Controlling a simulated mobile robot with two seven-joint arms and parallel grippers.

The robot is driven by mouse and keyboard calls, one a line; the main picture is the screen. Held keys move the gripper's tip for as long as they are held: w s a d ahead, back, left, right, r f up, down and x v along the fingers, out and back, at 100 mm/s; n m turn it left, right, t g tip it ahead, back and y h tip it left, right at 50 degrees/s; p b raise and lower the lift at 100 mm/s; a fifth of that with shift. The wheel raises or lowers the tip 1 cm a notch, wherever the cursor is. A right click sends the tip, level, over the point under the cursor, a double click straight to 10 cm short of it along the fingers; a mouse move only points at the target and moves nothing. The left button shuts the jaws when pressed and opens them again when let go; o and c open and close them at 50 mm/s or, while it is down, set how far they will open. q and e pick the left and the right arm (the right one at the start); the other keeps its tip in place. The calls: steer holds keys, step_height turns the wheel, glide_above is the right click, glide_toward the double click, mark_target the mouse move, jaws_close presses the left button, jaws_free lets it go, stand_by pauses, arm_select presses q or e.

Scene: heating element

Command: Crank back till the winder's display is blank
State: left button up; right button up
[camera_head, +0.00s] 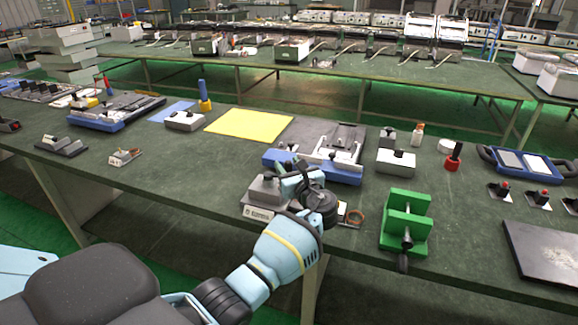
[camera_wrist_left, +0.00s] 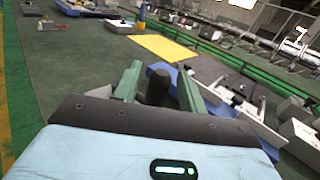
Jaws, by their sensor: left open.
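The winder (camera_head: 266,188) is a grey box near the front edge of the table. Its front display (camera_head: 259,213) carries small light characters, too small to read surely. My left gripper (camera_head: 300,172) is at the winder's right side and partly hides it. In the left wrist view, the two green fingers (camera_wrist_left: 158,85) are open. A dark upright knob (camera_wrist_left: 157,88), which looks like the crank's handle, stands between them with gaps showing. I cannot tell whether either finger touches it. My right gripper is not in view.
A green clamp-like block (camera_head: 406,222) stands to the right. A blue-based fixture (camera_head: 318,152) is just behind the winder, with a grey switch box (camera_head: 396,162) beside it. A yellow sheet (camera_head: 248,124) lies farther back. The table (camera_head: 190,185) left of the winder is clear.

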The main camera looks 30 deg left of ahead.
arm_select(q)
steer(key=shift+w+a, duration=0.15)
steer(key=shift+a, duration=0.1)
jaws_close()
stand_by(0.3)
